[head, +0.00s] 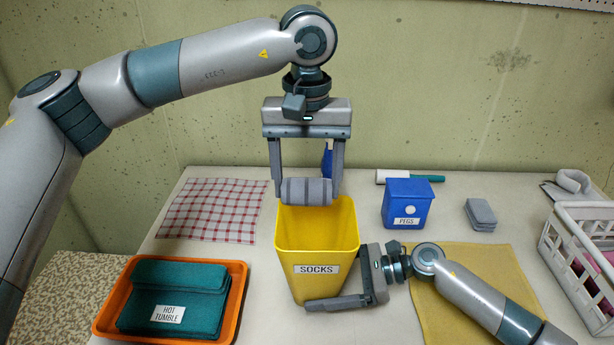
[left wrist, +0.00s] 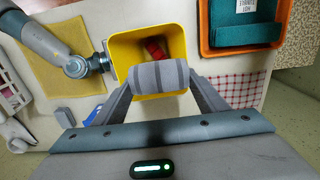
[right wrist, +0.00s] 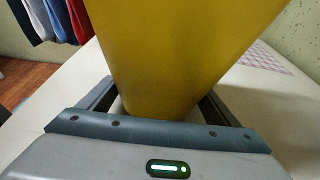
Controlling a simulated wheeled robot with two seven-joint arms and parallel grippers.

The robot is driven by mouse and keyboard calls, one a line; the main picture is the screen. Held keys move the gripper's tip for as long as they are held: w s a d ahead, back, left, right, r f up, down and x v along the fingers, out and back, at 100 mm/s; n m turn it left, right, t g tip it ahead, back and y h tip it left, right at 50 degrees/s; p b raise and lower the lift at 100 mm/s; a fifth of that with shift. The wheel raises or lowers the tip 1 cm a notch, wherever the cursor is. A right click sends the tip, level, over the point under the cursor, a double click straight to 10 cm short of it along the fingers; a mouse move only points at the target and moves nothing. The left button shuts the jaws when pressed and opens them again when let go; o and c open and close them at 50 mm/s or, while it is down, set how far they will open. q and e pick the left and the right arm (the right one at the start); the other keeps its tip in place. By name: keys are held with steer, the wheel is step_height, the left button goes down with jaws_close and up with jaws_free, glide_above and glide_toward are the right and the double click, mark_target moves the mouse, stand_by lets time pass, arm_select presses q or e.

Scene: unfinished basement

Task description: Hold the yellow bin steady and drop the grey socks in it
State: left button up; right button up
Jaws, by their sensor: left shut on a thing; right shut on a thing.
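The yellow bin (head: 323,240), labelled SOCKS, stands upright on the table; it fills much of the right wrist view (right wrist: 175,55). My right gripper (head: 338,290) is shut on the bin low down, one finger across its front. My left gripper (head: 306,190) is shut on the rolled grey socks (head: 306,191) and holds them above the bin's back rim. In the left wrist view the striped socks (left wrist: 158,75) are between the fingers over the bin's opening (left wrist: 118,58). Something red (left wrist: 155,48) lies inside the bin.
An orange tray (head: 237,300) with a teal folded cloth stands at left, by a checked cloth (head: 212,208). A blue PEGS box (head: 408,203), another grey folded item (head: 480,214), a yellow cloth (head: 470,268) and a white basket (head: 570,255) are at right.

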arm_select(q)
steer(key=shift+f, duration=2.55)
steer(key=o, duration=1.1)
steer(key=shift+o, duration=0.2)
steer(key=shift+r, duration=0.15)
step_height(320, 180, up, 12)
steer(key=shift+f, duration=0.1)
arm_select(e)
steer(key=o, duration=0.7)
steer(key=shift+o, duration=0.2)
